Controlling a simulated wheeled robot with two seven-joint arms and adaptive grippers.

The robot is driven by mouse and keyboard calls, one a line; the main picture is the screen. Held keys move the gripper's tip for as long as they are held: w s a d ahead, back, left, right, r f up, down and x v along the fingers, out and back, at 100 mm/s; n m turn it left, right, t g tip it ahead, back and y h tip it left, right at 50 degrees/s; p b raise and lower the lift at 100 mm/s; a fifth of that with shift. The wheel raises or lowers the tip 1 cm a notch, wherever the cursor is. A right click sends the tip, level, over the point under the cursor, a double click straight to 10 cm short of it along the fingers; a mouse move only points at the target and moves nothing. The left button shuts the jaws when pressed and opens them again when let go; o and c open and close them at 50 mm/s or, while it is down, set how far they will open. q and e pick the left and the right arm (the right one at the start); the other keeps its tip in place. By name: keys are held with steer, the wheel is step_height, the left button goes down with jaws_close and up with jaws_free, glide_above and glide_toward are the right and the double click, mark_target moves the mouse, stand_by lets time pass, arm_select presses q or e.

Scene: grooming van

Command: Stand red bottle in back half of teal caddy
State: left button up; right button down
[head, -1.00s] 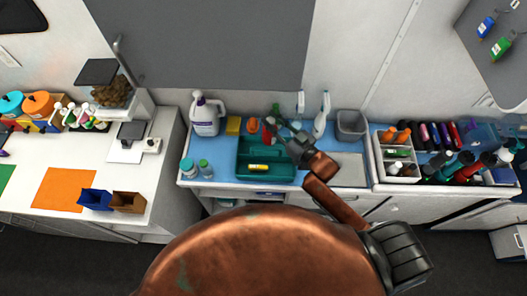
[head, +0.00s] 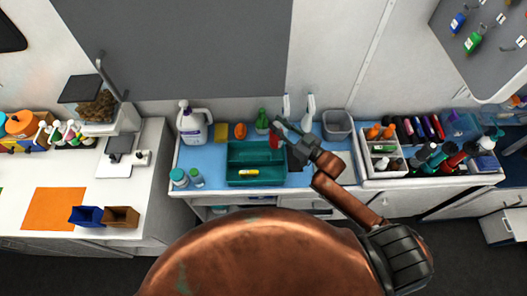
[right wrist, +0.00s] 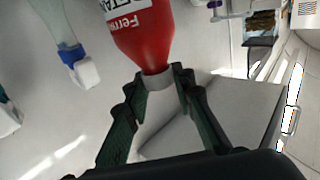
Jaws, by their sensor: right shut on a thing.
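The teal caddy (head: 257,183) sits on the blue counter mat in the head view, with a divider between its back and front halves. A small yellow item (head: 249,172) lies in the front half; the back half looks empty. The red bottle (head: 274,138) shows at the caddy's back right edge, partly hidden by my right gripper (head: 287,134). In the right wrist view my gripper (right wrist: 160,92) is shut on the grey neck or cap of the red bottle (right wrist: 148,38), which has a white label. I cannot tell whether the bottle touches the caddy. My left gripper is out of view.
Behind the caddy stand a green bottle (head: 262,122), an orange item (head: 240,131) and a yellow sponge (head: 221,132). A white jug (head: 192,124) stands at left, white spray bottles (head: 307,114) and a grey bin (head: 337,125) at right. Small teal-capped jars (head: 180,178) stand front left.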

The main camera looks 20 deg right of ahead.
mark_target(281, 142)
step_height(281, 142, down, 10)
steer(key=shift+r, duration=0.25)
stand_by(0.3)
steer(key=shift+f, duration=0.2)
steer(key=c, duration=1.7)
jaws_free()
steer(key=shift+o, duration=0.2)
steer(key=shift+r, duration=0.2)
steer(key=b+v, duration=0.1)
steer(key=v, duration=1.1)
